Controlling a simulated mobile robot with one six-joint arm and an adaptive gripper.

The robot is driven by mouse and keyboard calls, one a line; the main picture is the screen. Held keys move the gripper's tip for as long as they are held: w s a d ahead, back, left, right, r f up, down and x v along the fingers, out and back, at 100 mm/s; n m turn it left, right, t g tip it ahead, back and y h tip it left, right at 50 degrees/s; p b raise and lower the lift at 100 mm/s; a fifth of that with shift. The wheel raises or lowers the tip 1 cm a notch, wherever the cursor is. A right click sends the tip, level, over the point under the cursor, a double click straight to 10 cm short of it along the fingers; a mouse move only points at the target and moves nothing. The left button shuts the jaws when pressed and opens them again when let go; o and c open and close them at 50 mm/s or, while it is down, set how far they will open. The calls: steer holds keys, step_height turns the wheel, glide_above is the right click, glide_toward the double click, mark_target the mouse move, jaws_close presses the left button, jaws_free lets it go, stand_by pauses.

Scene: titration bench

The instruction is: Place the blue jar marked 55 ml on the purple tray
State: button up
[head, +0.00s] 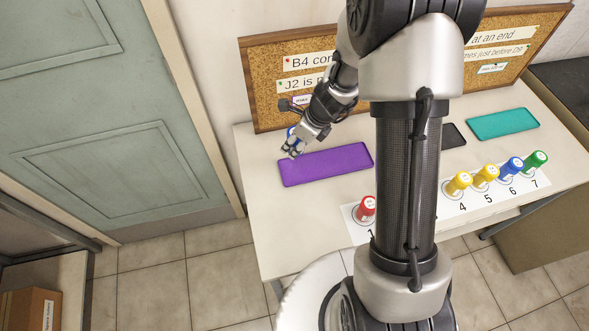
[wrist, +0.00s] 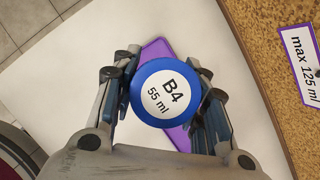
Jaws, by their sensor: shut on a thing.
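The blue jar lid, labelled "B4 55 ml" (wrist: 164,92), sits between the fingers of my gripper (wrist: 165,95) in the wrist view. My gripper is shut on this jar. In the head view my gripper (head: 292,146) is at the left end of the purple tray (head: 327,166), with only a little blue of the jar showing. Part of the purple tray (wrist: 157,50) shows behind the jar in the wrist view. I cannot tell whether the jar touches the tray. No other jar shows on the tray.
A red-capped jar (head: 365,208) stands on the numbered strip at spot 1. Two yellow jars, a blue jar (head: 511,167) and a green jar (head: 536,160) stand farther right. A teal tray (head: 503,124) and a dark tray (head: 452,135) lie at right. A corkboard (head: 262,80) stands behind.

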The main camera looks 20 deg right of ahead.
step_height(320, 180, down, 12)
steer(key=b, duration=0.6)
steer(key=shift+r, duration=0.4)
steer(key=o, duration=1.1)
steer(key=shift+c, duration=0.2)
